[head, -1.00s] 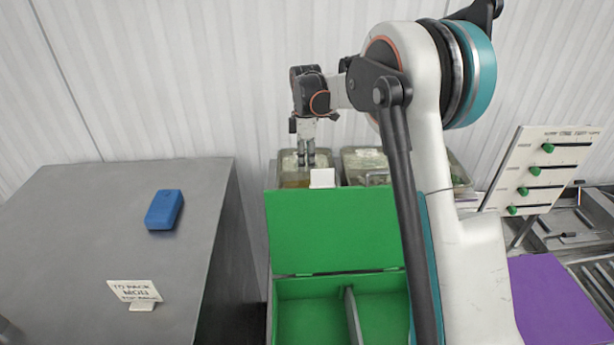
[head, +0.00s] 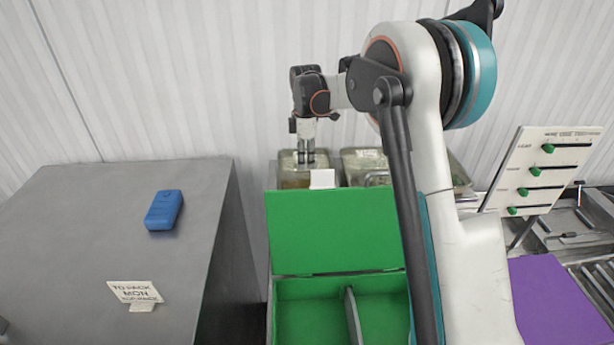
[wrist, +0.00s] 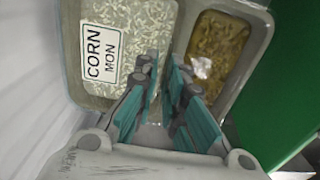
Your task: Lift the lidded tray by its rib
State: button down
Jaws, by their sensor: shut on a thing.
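The lidded tray (head: 287,160) stands behind the green box in the head view. In the wrist view it has two sections under a clear lid, with a pale divider (wrist: 184,28) between them. The left section holds pale grains under a label (wrist: 101,54) reading CORN MON. The right section holds brown food (wrist: 220,45). My gripper (head: 306,160) points down onto the tray; its teal fingers (wrist: 166,72) are in line with the divider. It is shut on the rib, which is mostly hidden between the fingers. I cannot tell whether the tray is off its support.
A second clear container (head: 362,158) stands close to the right. The green box (head: 335,230) has its lid raised in front. A grey table (head: 90,220) at the left carries a blue block (head: 164,210) and a small sign (head: 135,293). A slider board (head: 545,170) stands at the right.

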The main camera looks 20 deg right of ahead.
aim_at(306, 164)
jog(key=shift+r+p, duration=0.95)
jog(key=shift+r, duration=1.3)
